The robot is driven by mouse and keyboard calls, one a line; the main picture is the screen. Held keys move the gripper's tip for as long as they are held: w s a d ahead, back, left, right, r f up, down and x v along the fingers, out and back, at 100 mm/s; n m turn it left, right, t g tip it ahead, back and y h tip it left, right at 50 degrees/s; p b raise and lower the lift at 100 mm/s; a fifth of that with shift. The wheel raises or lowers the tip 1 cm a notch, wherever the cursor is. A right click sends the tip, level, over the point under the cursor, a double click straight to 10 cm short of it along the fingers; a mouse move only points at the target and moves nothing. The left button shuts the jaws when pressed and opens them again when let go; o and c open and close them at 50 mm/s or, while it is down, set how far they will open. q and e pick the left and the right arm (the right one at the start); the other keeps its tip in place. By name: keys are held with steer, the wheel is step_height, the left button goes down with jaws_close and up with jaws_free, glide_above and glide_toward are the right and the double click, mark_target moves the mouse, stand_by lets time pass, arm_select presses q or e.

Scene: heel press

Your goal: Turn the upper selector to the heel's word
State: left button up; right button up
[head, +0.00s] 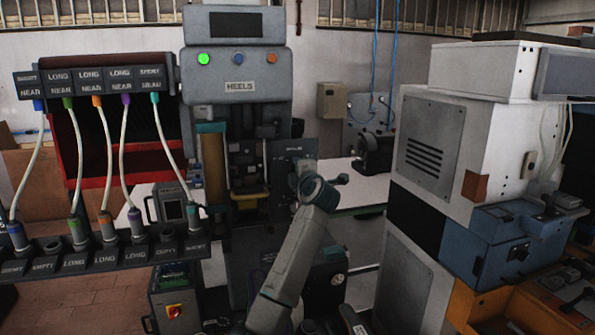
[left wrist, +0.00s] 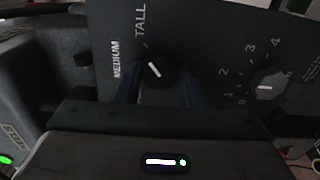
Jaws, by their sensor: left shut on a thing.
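The dark selector panel (head: 292,150) stands at the right of the heel press (head: 233,88). My left gripper (head: 312,183) is at this panel in the head view and hides much of it. In the left wrist view, the gripper's fingers (left wrist: 158,92) are shut on the round black upper selector (left wrist: 155,72). Its white pointer slants toward the upper left, by the words MEDIUM (left wrist: 116,59) and TALL (left wrist: 140,20). I cannot tell exactly which word it points to. No readable heel word shows. My right gripper is not in view.
A second knob (left wrist: 267,86) with numbers around it sits beside the selector. A rack (head: 140,252) with several cables stands at the left. A white cabinet (head: 428,140) and a blue box (head: 510,245) stand at the right. The press's green lamp (head: 204,58) is lit.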

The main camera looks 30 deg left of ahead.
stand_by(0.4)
arm_select(q)
steer(key=o, duration=1)
steer(key=shift+d, duration=0.15)
steer(key=b+v, duration=0.5)
steer(key=v, duration=0.5)
steer(key=shift+s+d, duration=0.2)
steer(key=shift+s, duration=0.1)
